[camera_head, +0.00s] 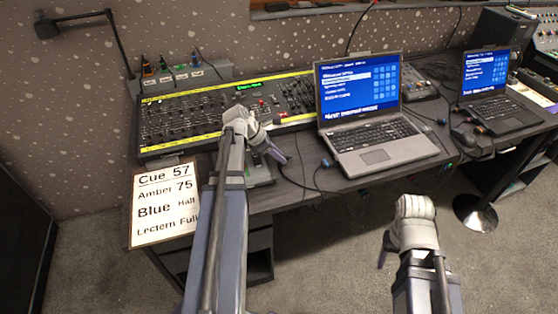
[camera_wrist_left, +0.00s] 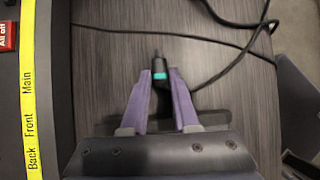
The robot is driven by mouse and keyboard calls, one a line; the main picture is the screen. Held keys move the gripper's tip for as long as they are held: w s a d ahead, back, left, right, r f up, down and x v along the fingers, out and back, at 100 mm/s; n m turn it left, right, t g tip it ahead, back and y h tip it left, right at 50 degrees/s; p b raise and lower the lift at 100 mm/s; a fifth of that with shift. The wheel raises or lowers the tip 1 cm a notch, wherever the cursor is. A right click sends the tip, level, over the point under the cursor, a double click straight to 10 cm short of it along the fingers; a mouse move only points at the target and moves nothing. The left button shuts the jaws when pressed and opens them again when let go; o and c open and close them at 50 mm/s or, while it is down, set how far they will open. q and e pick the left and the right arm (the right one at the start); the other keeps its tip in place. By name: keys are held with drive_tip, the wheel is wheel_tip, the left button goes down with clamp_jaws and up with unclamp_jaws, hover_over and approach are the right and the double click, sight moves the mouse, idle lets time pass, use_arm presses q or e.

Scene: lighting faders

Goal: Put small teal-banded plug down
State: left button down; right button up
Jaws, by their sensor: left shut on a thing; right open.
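The small teal-banded plug (camera_wrist_left: 159,64) is dark with a teal band and sits between the tips of my left gripper (camera_wrist_left: 160,80) in the left wrist view. The purple fingers are closed on it, over the dark wood-grain desk (camera_wrist_left: 110,65). I cannot tell whether the plug touches the desk. In the head view my left gripper (camera_head: 275,152) is at the desk's front part, below the fader console (camera_head: 215,112); the plug is not clear there. My right gripper (camera_head: 383,255) is open and empty, in front of the desk over the carpet.
A laptop (camera_head: 375,145) stands right of the console. A blue-ended plug (camera_head: 327,163) and dark cables lie near it. Several plugs stand in a rack (camera_head: 180,78) behind the console. In the wrist view, a black cable (camera_wrist_left: 215,45) crosses the desk.

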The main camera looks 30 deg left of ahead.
use_arm(q)
drive_tip(key=shift+f, duration=0.3)
drive_tip(key=c, duration=0.7)
unclamp_jaws()
drive_tip(key=shift+r, duration=0.1)
drive_tip(key=shift+r, duration=0.2)
drive_tip(key=p+v, duration=0.9)
drive_tip(key=v, duration=0.1)
drive_tip(key=shift+r, duration=0.35)
drive_tip(key=shift+p+v, duration=0.6)
drive_tip(key=shift+v, duration=0.2)
drive_tip(key=shift+s+a+f, duration=0.1)
